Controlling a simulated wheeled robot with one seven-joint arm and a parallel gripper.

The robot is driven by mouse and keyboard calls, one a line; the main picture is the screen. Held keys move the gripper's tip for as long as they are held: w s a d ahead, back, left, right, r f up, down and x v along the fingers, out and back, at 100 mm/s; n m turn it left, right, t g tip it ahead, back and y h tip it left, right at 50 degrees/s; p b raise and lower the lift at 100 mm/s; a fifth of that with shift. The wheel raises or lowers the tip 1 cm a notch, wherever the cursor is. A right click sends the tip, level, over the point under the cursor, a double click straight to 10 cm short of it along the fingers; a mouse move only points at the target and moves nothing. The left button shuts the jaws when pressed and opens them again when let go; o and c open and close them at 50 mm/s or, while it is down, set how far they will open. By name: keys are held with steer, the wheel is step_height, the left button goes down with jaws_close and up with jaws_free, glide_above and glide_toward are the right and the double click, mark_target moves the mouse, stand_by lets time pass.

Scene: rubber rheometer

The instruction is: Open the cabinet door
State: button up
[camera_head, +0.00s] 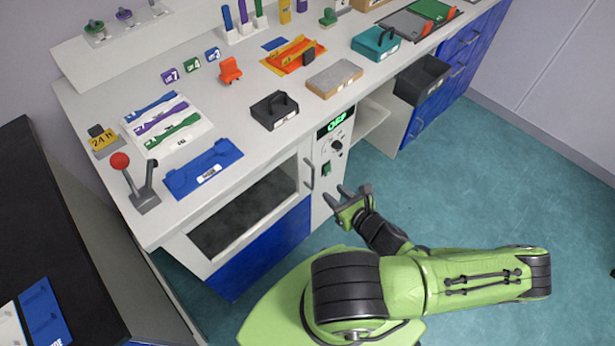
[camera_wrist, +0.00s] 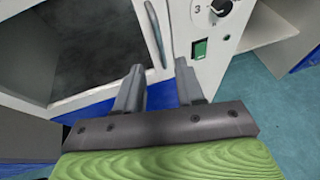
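The cabinet (camera_head: 262,248) stands under the white bench, with a blue lower part. Its door has a dark window (camera_head: 245,208) in a pale frame and looks shut. A grey upright handle (camera_head: 309,174) is on the door's right edge, beside the control panel. In the wrist view the door's dark window (camera_wrist: 85,45) fills the upper left, and the handle (camera_wrist: 156,36) runs down from the top middle. My gripper (camera_head: 339,191) is in front of the panel, right of and below the handle. Its fingers (camera_wrist: 158,68) are apart and empty, pointing toward the handle's lower end, not around it.
The control panel (camera_head: 326,160) has a green display, a knob and a green switch (camera_wrist: 200,49). A dark open bin (camera_head: 422,80) sticks out from the bench front at right. The bench top holds several trays and tools. Teal floor (camera_head: 450,170) is clear at right.

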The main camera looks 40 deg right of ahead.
steer(key=b, duration=0.3)
glide_above(313, 187)
steer(key=f, duration=0.5)
steer(key=shift+w+d, duration=0.2)
steer(key=shift+w, duration=0.05)
steer(key=shift+p, duration=0.3)
jaws_close()
